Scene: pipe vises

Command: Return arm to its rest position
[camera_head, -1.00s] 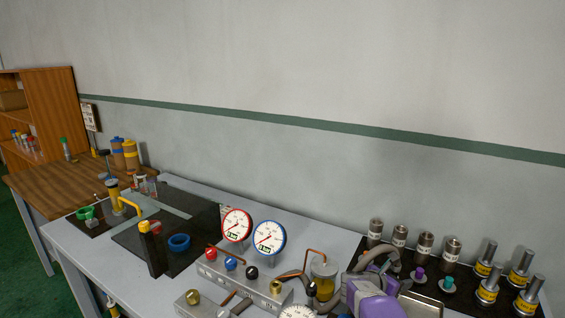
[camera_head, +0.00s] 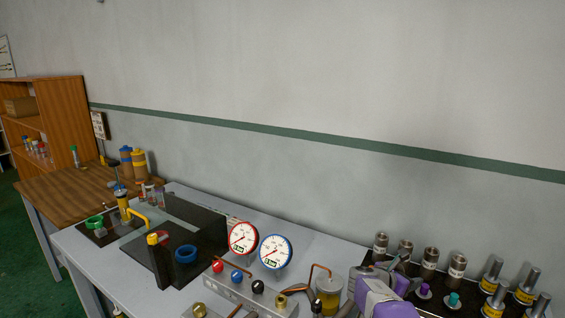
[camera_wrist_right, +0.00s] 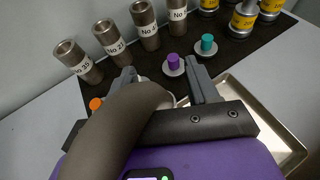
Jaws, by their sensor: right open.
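My right gripper (camera_head: 402,264) is at the lower right of the head view, a purple and grey hand over the right part of the bench (camera_head: 330,243). Its two dark fingers are apart in the right wrist view (camera_wrist_right: 163,78), with nothing visibly held between them. Beyond the fingertips are a purple plug (camera_wrist_right: 173,62) and a teal plug (camera_wrist_right: 207,42) on a black mat (camera_wrist_right: 150,62). A thick dark curved part crosses the wrist view and hides some of the space between the fingers. My left gripper is not in view.
Steel cylinders with number labels (camera_head: 430,262) and yellow-banded cylinders (camera_head: 494,275) stand behind and right of the gripper. A metal tray (camera_wrist_right: 285,135) lies beside it. Two gauges (camera_head: 275,251) and a valve block (camera_head: 262,297) are to its left. The space above the bench is open.

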